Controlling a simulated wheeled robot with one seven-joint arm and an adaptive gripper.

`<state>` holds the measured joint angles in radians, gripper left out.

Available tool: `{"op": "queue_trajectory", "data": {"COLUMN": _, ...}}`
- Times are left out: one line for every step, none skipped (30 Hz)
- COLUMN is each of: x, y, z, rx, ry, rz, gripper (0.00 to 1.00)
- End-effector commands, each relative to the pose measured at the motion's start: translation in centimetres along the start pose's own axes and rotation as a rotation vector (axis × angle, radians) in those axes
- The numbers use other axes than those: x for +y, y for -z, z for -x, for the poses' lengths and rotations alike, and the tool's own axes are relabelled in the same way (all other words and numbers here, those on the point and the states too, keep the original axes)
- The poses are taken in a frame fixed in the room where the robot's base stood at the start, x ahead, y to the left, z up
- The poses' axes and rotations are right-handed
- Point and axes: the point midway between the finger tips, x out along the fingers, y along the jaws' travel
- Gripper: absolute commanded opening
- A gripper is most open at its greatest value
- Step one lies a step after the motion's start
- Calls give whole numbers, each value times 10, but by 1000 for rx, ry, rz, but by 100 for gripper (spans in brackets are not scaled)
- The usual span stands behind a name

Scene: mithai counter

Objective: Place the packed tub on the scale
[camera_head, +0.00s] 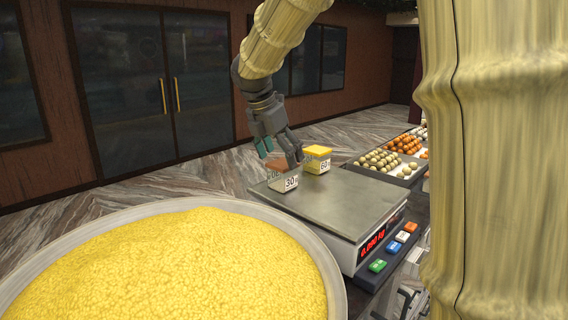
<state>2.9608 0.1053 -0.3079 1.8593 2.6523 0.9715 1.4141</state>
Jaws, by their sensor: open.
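A scale with a flat steel platform (335,198) stands in the middle, its red display (373,242) reading about 0.090 kg. A small clear tub marked 30 (290,183), with an orange-brown top, sits at the platform's far left corner. A second tub with a yellow top, marked 60 (318,166), stands just behind it at the platform's far edge; its base contact is hard to tell. My gripper (281,157) is open, pointing down right at the top of the tub marked 30. Its fingers partly cover that tub, and I cannot tell whether they touch it.
A wide round pan (335,272) heaped with yellow grains (180,265) fills the front left. Coloured buttons (390,247) line the scale's front right. Trays of round sweets (385,163) stand behind to the right. The platform's middle and front are clear.

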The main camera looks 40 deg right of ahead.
Motion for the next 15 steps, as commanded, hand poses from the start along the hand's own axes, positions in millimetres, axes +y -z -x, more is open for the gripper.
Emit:
{"op": "queue_trajectory", "data": {"x": 0, "y": -1, "z": 7, "rx": -3, "ry": 1, "rz": 0, "gripper": 83}}
{"op": "queue_trajectory", "data": {"x": 0, "y": 0, "z": 10, "rx": -3, "ry": 1, "rz": 0, "gripper": 83}}
{"op": "queue_trajectory", "data": {"x": 0, "y": 0, "z": 15, "rx": -3, "ry": 1, "rz": 0, "gripper": 83}}
{"op": "queue_trajectory", "data": {"x": 0, "y": -1, "z": 18, "rx": -3, "ry": 2, "rz": 0, "gripper": 83}}
{"op": "queue_trajectory", "data": {"x": 0, "y": 0, "z": 21, "rx": -2, "ry": 1, "rz": -1, "gripper": 83}}
{"op": "queue_trajectory", "data": {"x": 0, "y": 0, "z": 25, "rx": -3, "ry": 1, "rz": 0, "gripper": 83}}
{"op": "queue_trajectory", "data": {"x": 0, "y": 0, "z": 28, "rx": -2, "ry": 1, "rz": 0, "gripper": 83}}
{"op": "queue_trajectory", "data": {"x": 0, "y": 0, "z": 31, "rx": -2, "ry": 1, "rz": -1, "gripper": 83}}
{"op": "queue_trajectory", "data": {"x": 0, "y": 0, "z": 35, "rx": -3, "ry": 2, "rz": 0, "gripper": 83}}
{"op": "queue_trajectory", "data": {"x": 0, "y": 0, "z": 37, "rx": -2, "ry": 1, "rz": 0, "gripper": 83}}
{"op": "queue_trajectory", "data": {"x": 0, "y": 0, "z": 40, "rx": -2, "ry": 1, "rz": 0, "gripper": 83}}
{"op": "queue_trajectory", "data": {"x": 0, "y": 0, "z": 43, "rx": -2, "ry": 1, "rz": -1, "gripper": 83}}
{"op": "queue_trajectory", "data": {"x": 0, "y": 0, "z": 45, "rx": -2, "ry": 1, "rz": -1, "gripper": 83}}
{"op": "queue_trajectory", "data": {"x": 0, "y": 0, "z": 47, "rx": -1, "ry": 0, "rz": 0, "gripper": 83}}
{"op": "queue_trajectory", "data": {"x": 0, "y": 0, "z": 49, "rx": -2, "ry": 0, "rz": 1, "gripper": 83}}
